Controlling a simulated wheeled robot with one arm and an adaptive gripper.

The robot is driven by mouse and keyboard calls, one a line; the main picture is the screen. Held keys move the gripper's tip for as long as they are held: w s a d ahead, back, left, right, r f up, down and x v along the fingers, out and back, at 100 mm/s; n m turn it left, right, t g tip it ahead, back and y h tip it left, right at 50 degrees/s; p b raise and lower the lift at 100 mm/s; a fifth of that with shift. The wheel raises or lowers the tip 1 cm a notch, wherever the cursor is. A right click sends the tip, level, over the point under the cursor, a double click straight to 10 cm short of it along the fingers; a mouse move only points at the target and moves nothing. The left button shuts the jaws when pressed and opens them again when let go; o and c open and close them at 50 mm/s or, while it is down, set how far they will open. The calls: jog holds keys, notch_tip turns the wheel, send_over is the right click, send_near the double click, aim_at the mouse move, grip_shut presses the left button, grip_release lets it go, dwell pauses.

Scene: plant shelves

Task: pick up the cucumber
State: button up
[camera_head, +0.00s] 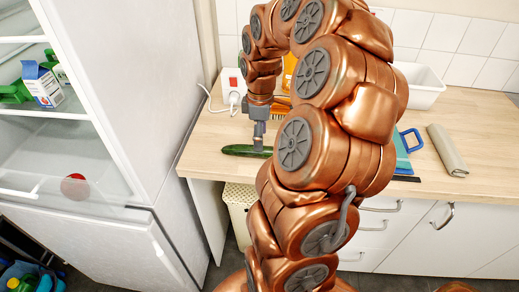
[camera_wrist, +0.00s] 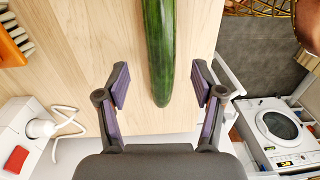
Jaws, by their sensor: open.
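A long dark green cucumber (camera_head: 245,151) lies on the wooden countertop near its front left corner. My gripper (camera_head: 259,147) is just above it in the head view, pointing down. In the wrist view the cucumber (camera_wrist: 160,50) runs from the top edge down to between the fingers. My gripper (camera_wrist: 162,87) is open there, with one finger on each side of the cucumber's near end and a gap on both sides. My arm hides part of the counter in the head view.
A white power strip (camera_head: 234,84) with a plugged cable stands behind the cucumber. A blue-handled item (camera_head: 410,141) and a rolled beige cloth (camera_head: 447,150) lie right of my arm. An open fridge (camera_head: 100,100) stands left. The counter's front edge (camera_head: 215,181) is close.

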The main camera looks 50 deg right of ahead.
jog(key=shift+a+f+p, duration=0.15)
jog(key=shift+f+p, duration=0.9)
jog(key=shift+f, duration=1.5)
grip_shut()
